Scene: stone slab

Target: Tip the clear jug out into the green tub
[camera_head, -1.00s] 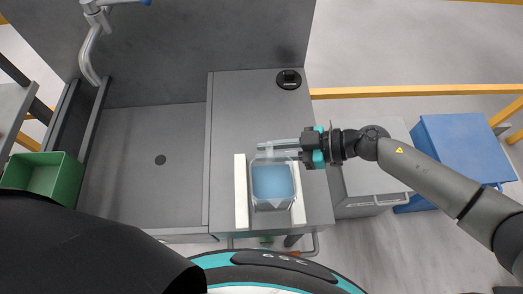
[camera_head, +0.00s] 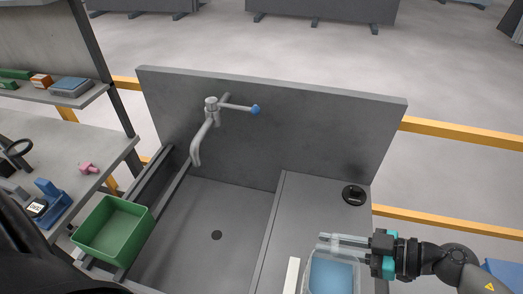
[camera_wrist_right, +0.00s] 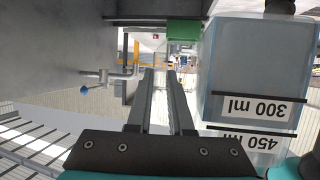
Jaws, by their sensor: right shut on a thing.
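The clear jug (camera_head: 332,277) holds blue liquid and is cut off by the bottom edge of the head view. It is at the grey slab, beside a white bar, and looks upright. My right gripper (camera_head: 326,243) is shut on the jug at its upper part; the exact grip is hard to make out. In the right wrist view the jug (camera_wrist_right: 255,75) is right of the fingers, with 300 ml and 450 ml marks. The green tub (camera_head: 113,231) is at the left, beyond the sink basin; its visible inside looks empty. My left gripper is not in view.
The sink basin (camera_head: 205,215) lies between jug and tub, with a tap (camera_head: 208,125) over its back. A white bar (camera_head: 291,276) is left of the jug. A black round item (camera_head: 353,194) sits at the slab's back. A side bench (camera_head: 70,160) holds small items.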

